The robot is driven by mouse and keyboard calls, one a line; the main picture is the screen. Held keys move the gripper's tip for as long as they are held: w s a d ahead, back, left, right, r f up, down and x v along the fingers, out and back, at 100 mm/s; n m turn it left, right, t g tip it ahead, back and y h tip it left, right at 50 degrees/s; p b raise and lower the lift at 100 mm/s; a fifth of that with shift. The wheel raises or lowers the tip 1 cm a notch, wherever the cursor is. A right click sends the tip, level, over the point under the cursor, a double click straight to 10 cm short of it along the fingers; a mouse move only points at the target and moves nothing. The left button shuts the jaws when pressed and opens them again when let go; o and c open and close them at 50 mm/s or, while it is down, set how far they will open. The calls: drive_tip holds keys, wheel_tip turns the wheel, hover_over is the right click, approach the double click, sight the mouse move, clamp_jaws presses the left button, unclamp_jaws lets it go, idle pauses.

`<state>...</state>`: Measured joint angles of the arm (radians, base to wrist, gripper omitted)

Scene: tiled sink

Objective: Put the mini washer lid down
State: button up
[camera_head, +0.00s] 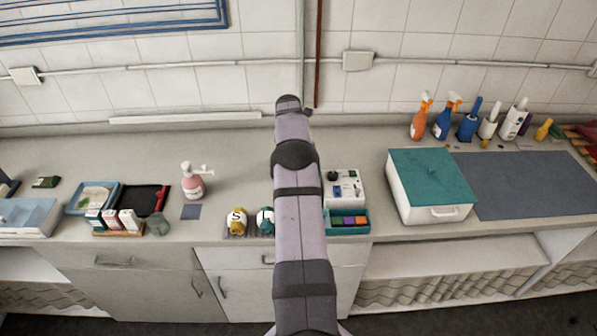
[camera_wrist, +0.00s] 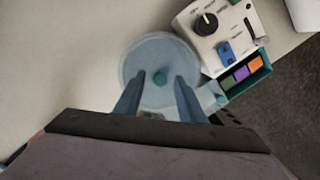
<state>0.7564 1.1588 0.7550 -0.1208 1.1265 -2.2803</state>
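The mini washer's white control box (camera_head: 343,187) has a black knob and a blue switch. It stands right of my arm in the head view and at upper right in the wrist view (camera_wrist: 216,38). Left of it in the wrist view is a round, pale blue lid-like disc (camera_wrist: 143,58) with a small teal knob (camera_wrist: 160,77) at its middle. My arm hides the disc in the head view. My gripper (camera_wrist: 159,80) is open, with its fingers apart over the disc and the knob between them. I cannot tell whether they touch it or whether the disc is raised.
A teal tray (camera_head: 347,229) of coloured blocks sits at the counter's front edge, beside the control box. A yellow figure marked S (camera_head: 237,220) stands left of my arm. A teal-topped white box (camera_head: 430,185) is at right. The counter behind the washer is clear.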

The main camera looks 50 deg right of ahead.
wheel_tip(320, 180, up, 6)
drive_tip(key=a+b, duration=0.1)
drive_tip(key=b, duration=0.2)
drive_tip(key=shift+s+r+b, duration=0.15)
drive_tip(key=shift+r+b, duration=0.05)
drive_tip(key=shift+b, duration=0.15)
drive_tip(key=shift+a, duration=0.1)
drive_tip(key=a+r+m, duration=0.2)
drive_tip(key=a+m, duration=0.6)
drive_tip(key=a, duration=1.6)
drive_tip(key=s+a+f+m+y, duration=0.1)
drive_tip(key=s+a+m, duration=0.3)
drive_tip(key=s+a, duration=0.5)
drive_tip(key=s+a+f+m, duration=0.4)
drive_tip(key=s+a+m, duration=0.1)
drive_tip(key=s+a, duration=0.4)
drive_tip(key=shift+s+a+m+y, duration=0.2)
drive_tip(key=shift+s+m+y, duration=0.15)
drive_tip(key=shift+s, duration=0.5)
drive_tip(key=shift+o, duration=0.5)
drive_tip(key=shift+s+a+f, duration=0.1)
drive_tip(key=shift+s+f, duration=0.05)
drive_tip(key=shift+s, duration=0.15)
